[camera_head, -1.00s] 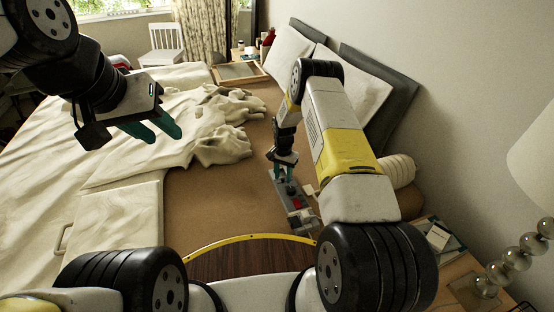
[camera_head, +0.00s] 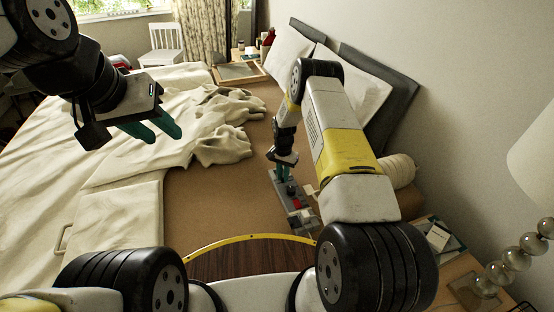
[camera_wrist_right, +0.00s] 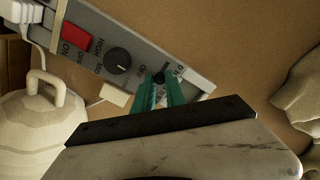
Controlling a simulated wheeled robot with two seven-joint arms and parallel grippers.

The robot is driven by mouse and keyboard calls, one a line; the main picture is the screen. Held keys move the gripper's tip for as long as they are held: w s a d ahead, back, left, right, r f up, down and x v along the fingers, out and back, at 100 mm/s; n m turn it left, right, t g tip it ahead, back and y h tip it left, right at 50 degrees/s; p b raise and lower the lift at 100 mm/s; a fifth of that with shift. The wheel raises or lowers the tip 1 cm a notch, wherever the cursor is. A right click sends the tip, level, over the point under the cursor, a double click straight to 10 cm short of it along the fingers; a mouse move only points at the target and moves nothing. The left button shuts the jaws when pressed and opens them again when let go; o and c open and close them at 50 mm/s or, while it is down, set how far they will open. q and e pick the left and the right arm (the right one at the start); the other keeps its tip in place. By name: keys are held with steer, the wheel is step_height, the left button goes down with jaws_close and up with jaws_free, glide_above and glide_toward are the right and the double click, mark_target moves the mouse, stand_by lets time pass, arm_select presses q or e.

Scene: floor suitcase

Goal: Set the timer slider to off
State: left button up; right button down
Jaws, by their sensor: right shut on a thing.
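A grey control panel (camera_head: 300,212) lies on the brown part of the bed, below my right gripper. In the right wrist view the panel (camera_wrist_right: 135,45) runs diagonally, with a red switch (camera_wrist_right: 76,36), a round black dial (camera_wrist_right: 117,60) and printed labels, including OFF near the slider. The timer slider (camera_wrist_right: 159,77) is a small dark knob at the panel's right end. My right gripper (camera_wrist_right: 159,88) is shut on it, with a teal finger on each side; it also shows in the head view (camera_head: 282,176). My left gripper (camera_head: 152,131) is open and empty above the bed.
Crumpled cream bedding (camera_head: 215,125) covers the bed's left and middle. Pillows (camera_head: 290,55) lie at the headboard. A cream lidded object with a handle (camera_wrist_right: 45,120) is beside the panel. A lamp (camera_head: 533,150) stands at the right.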

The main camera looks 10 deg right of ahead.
mark_target(277, 183)
stand_by(0.7)
steer(key=shift+s+a, duration=0.15)
steer(key=shift+a, duration=0.55)
steer(key=shift+s+a, duration=0.1)
steer(key=shift+a, duration=0.55)
steer(key=c, duration=1.4)
jaws_free()
steer(key=shift+r, duration=0.1)
steer(key=shift+r, duration=3.85)
steer(key=shift+r, duration=0.1)
